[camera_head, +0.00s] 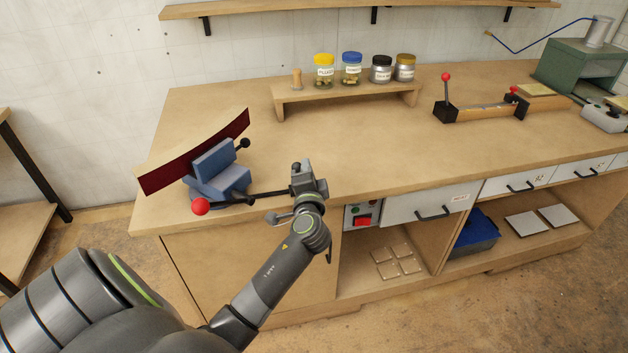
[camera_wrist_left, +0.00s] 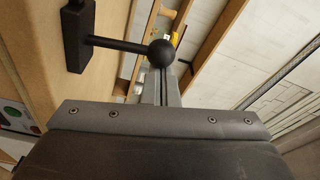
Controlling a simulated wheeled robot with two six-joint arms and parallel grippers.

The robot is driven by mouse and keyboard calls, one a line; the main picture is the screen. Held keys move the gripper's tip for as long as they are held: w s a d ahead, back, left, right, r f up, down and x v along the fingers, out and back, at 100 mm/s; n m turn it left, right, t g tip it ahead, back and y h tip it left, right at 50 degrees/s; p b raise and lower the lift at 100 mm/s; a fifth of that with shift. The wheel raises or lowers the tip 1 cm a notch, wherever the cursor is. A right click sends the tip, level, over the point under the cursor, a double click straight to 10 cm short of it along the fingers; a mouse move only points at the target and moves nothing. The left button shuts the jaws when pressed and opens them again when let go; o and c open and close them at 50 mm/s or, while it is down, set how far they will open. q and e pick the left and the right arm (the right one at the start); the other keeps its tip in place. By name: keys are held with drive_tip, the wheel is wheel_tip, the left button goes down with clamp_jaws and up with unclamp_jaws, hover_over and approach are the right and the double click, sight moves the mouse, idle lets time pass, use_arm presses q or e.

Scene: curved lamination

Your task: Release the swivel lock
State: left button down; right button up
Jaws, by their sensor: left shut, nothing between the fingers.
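A blue vise (camera_head: 222,180) stands on the left end of the bench and holds a curved dark-red and tan lamination (camera_head: 195,152). A red ball (camera_head: 201,206) and a black-knobbed handle (camera_head: 243,144) show on it. A dark rod (camera_head: 268,194) runs from the vise base toward my left gripper (camera_head: 301,168), which is shut and empty over the bench's front edge. In the left wrist view a black ball-ended lever (camera_wrist_left: 160,52) sticks out from a black block (camera_wrist_left: 77,40) and overlaps my closed fingertips (camera_wrist_left: 165,75). I cannot tell whether they touch. My right gripper is out of view.
A small wooden riser (camera_head: 345,98) with several jars stands at the back. A clamp fixture (camera_head: 480,110) with a red-knobbed lever is farther right. Drawers (camera_head: 430,203) and a red-button panel (camera_head: 363,219) are below the front edge. The bench middle is clear.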

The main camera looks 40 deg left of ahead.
use_arm(q)
drive_tip(key=shift+s+a+f+n+b, duration=0.2)
drive_tip(key=shift+s+a+n+b, duration=0.25)
drive_tip(key=shift+n+b, duration=0.4)
drive_tip(key=shift+s+a+r+n, duration=0.1)
drive_tip(key=shift+s+a+n, duration=0.15)
drive_tip(key=shift+n, duration=0.5)
drive_tip(key=shift+s+a+b, duration=0.2)
drive_tip(key=shift+s+b, duration=0.15)
drive_tip(key=shift+b, duration=0.15)
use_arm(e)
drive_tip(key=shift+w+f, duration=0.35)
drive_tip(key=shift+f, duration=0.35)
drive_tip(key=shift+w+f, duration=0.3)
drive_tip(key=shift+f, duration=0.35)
